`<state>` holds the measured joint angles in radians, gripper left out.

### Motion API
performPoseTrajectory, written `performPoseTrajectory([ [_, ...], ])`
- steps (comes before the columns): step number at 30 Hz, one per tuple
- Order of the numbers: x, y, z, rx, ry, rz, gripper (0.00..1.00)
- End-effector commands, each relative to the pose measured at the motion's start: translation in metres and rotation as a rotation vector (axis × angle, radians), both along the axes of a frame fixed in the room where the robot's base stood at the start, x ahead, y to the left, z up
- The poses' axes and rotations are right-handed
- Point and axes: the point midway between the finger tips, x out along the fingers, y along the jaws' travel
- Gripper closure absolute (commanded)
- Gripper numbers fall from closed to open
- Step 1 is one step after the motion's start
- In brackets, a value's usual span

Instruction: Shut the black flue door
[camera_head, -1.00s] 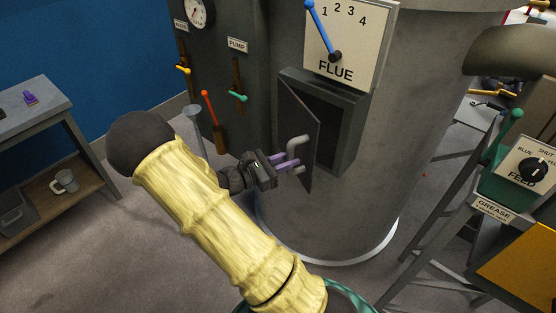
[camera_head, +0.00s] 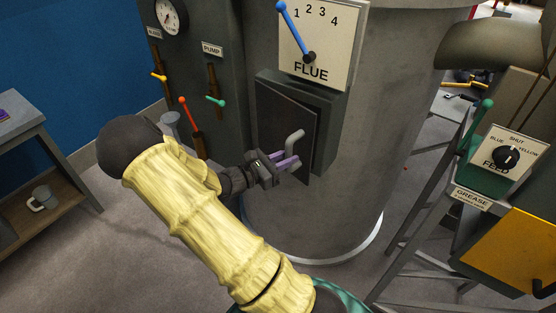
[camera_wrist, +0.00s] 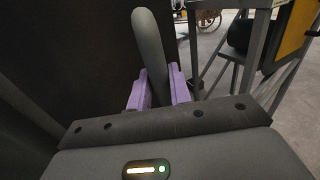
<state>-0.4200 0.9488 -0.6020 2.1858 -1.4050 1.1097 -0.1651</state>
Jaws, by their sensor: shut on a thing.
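The black flue door (camera_head: 279,123) is hinged on its left side at a dark frame (camera_head: 328,131) on the grey cylinder, below the FLUE panel. The door is slightly ajar, its right edge standing a little off the frame. Its grey bent handle (camera_head: 295,141) sticks out near the right edge. My gripper (camera_head: 287,162) is shut on the handle with its purple fingers at the handle's lower part. In the wrist view the handle (camera_wrist: 152,57) rises between the two purple fingers (camera_wrist: 157,91), with the dark door face (camera_wrist: 70,55) to the left.
The FLUE panel (camera_head: 335,55) with a blue lever is above the door. Levers under the PUMP sign (camera_head: 212,49) are to the left. A FEED stand (camera_head: 500,160) with a yellow panel is at the right. A grey bench (camera_head: 35,150) is at the far left.

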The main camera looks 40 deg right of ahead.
Motion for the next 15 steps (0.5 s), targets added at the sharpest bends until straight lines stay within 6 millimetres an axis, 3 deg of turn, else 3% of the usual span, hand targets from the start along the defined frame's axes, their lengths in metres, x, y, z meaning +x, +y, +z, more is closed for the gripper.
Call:
performPoseTrajectory([
  [4, -0.0033, -0.0097, 0.0003, 0.000, 0.000, -0.005, 1.00],
  [15, -0.0036, -0.0132, 0.0002, -0.001, 0.000, -0.005, 1.00],
])
